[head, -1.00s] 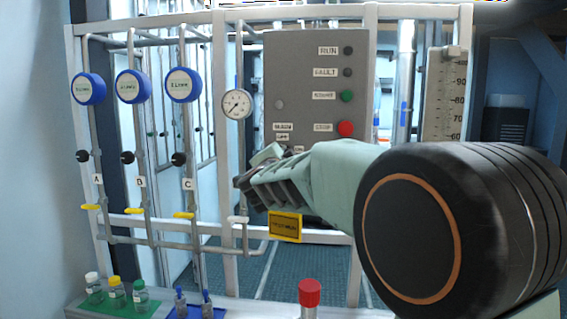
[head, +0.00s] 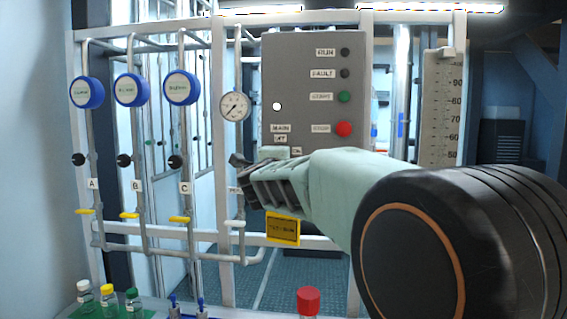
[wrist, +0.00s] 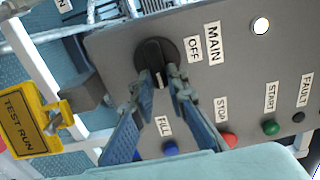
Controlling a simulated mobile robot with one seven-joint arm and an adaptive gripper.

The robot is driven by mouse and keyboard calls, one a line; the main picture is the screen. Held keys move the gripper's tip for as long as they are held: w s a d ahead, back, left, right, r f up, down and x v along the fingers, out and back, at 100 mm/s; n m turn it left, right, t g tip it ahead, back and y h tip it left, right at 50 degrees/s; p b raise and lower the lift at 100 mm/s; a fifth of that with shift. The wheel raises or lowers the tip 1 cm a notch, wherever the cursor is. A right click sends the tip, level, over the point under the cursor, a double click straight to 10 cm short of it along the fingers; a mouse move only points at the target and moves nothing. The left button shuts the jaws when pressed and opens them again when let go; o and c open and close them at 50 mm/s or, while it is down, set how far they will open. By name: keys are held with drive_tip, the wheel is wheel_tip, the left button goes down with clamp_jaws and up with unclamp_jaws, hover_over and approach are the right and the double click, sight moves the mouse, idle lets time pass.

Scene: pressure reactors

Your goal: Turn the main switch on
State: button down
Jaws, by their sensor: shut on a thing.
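The main switch is a round black knob (wrist: 153,52) on the grey control panel (head: 306,75), beside the labels MAIN (wrist: 213,42) and OFF (wrist: 194,49). My gripper (wrist: 160,80) is shut on the knob's grip, with one finger on each side. A pale mark on the knob points down in the wrist picture, not toward OFF. In the head view my gripper (head: 253,170) covers the knob. A round lamp (head: 277,106) near MAIN shines white; it also shows in the wrist view (wrist: 260,26).
STOP (head: 344,129) is a red button and START (head: 344,97) a green one, above and right of my gripper. A blue button (wrist: 170,148) marked FILL lies close by my fingers. A yellow TEST RUN tag (head: 283,228) hangs below. Pipes and a gauge (head: 235,106) stand left.

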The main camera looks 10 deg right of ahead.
idle(0.4)
drive_tip(key=c, duration=1.9)
unclamp_jaws()
drive_tip(key=v, duration=0.7)
drive_tip(key=shift+s+a, duration=0.15)
drive_tip(key=shift+s, duration=0.1)
